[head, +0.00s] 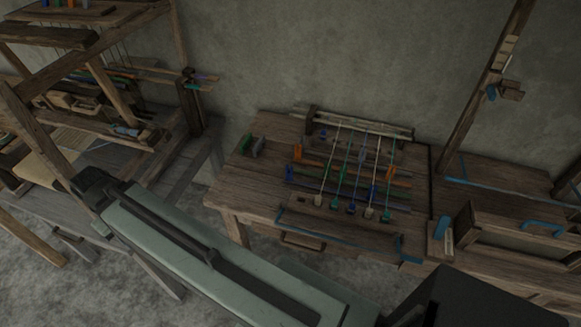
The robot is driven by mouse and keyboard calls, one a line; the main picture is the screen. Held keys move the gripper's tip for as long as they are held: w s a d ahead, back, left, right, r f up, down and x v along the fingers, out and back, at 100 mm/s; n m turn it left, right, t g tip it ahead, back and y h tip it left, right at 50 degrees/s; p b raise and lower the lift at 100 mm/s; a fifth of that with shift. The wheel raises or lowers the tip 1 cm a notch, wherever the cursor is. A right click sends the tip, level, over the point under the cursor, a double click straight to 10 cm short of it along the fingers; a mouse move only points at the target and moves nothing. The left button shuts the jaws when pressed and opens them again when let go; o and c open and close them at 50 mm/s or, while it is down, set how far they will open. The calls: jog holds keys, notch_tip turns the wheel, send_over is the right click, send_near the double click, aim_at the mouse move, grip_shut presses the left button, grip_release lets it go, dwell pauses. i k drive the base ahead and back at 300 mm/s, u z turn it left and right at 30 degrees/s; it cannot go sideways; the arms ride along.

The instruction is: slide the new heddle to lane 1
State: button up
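The wooden handloom (180,45) stands at the left. Thin vertical cords hang from its upper beam, and coloured rods and small parts sit in its frame; I cannot make out which one is the new heddle. Lane marks are too small to read. A workbench (235,183) in the middle carries a small frame with several pale and green cords (329,160) running to coloured weights along its front. My arm crosses the lower picture from the bottom right to the loom's front left.
A green block and a grey block (257,146) stand at the bench's left. A wooden box (510,232) stands at the right, near a tall post (486,88). Grey floor shows between loom and bench. My arm hides part of the lower foreground.

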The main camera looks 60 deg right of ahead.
aim_at(289, 174)
jog(key=u, duration=0.05)
jog(key=k, duration=1)
jog(key=u, duration=1.8)
jog(key=i, duration=1.8)
jog(key=z, duration=4.2)
jog(key=i, duration=0.95)
